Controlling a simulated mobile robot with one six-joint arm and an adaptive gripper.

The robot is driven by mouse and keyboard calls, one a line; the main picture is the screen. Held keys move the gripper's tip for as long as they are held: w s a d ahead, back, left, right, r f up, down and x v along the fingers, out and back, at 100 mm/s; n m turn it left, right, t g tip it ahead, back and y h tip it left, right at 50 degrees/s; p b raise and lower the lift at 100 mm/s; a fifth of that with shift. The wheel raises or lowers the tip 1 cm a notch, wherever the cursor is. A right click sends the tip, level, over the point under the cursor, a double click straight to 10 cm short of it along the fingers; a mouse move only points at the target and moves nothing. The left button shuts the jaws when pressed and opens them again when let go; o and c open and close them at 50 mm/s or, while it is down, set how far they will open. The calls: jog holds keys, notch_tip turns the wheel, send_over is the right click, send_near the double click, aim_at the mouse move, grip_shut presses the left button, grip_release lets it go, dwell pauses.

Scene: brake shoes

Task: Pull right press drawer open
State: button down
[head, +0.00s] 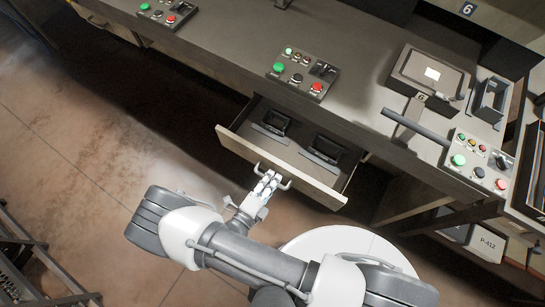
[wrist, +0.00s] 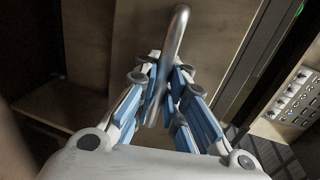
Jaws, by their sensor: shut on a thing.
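The press drawer (head: 280,167) stands pulled out from under the workbench in the head view, with its inside showing. Two dark shoe-like parts lie in it, one at the left (head: 272,124) and one at the right (head: 324,150). Its bar handle (head: 286,184) is on the front panel. My gripper (head: 268,182) is at that handle. In the wrist view the metal handle (wrist: 178,45) runs between the fingers of my gripper (wrist: 165,85), which is shut on it. The fingers hide part of the handle.
The workbench (head: 225,45) carries button panels, one (head: 302,72) above the drawer and one (head: 480,160) at the right. A press fixture (head: 428,75) marked 6 has a lever (head: 415,127) jutting over the edge. A box labelled P-412 (head: 487,240) is at lower right. Floor is open at left.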

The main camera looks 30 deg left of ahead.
jog(key=c, duration=1.9)
grip_release()
jog(key=v, duration=1.2)
jog(key=shift+r, duration=0.1)
